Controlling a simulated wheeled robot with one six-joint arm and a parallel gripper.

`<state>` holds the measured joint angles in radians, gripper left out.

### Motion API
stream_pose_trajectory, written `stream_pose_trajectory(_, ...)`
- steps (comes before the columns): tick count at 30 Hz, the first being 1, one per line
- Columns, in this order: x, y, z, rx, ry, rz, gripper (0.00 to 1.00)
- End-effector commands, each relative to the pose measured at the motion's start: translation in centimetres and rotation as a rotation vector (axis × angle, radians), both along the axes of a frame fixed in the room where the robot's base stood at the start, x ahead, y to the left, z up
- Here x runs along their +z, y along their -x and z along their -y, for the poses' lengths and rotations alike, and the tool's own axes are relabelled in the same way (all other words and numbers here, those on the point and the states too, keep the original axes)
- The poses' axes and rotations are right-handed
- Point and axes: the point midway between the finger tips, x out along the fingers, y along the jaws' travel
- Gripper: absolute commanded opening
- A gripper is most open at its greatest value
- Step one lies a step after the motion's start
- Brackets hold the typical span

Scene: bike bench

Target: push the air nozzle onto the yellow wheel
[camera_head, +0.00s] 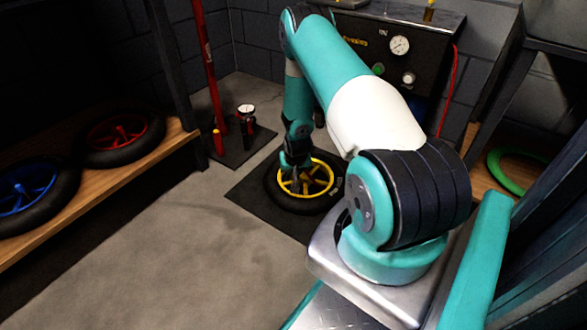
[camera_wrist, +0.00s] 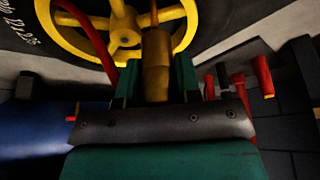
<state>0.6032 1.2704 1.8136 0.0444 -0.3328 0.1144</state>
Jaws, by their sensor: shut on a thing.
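The yellow wheel (camera_head: 322,184) with its black tyre lies flat on a dark mat on the floor in the head view. In the wrist view the yellow wheel (camera_wrist: 78,40) fills the top, with its hub and spokes showing. My gripper (camera_wrist: 156,75) is shut on the brass air nozzle (camera_wrist: 156,62), which points toward the wheel's rim. A thin reddish piece shows just beyond the nozzle's tip; I cannot tell whether they touch. In the head view my gripper (camera_head: 294,160) is down at the wheel's far left side, and the nozzle is not distinguishable there.
A red hose (camera_wrist: 95,38) runs beside the nozzle. A red floor pump (camera_head: 246,118) with a gauge stands behind the wheel at left. A wooden shelf (camera_head: 150,160) holds a red wheel (camera_head: 117,132) and a blue wheel (camera_head: 28,184). A compressor panel (camera_head: 385,60) stands behind.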

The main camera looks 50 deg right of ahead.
Motion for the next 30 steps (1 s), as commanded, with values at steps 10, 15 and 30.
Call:
stream_pose_trajectory(10, -0.01, -0.02, 0.02, 0.0, 0.001, 0.001, 0.04)
stream_pose_trajectory(15, -0.01, -0.02, 0.02, 0.0, 0.001, 0.001, 0.04)
stream_pose_trajectory(30, -0.83, -0.01, 0.01, 0.0, 0.0, 0.0, 0.04)
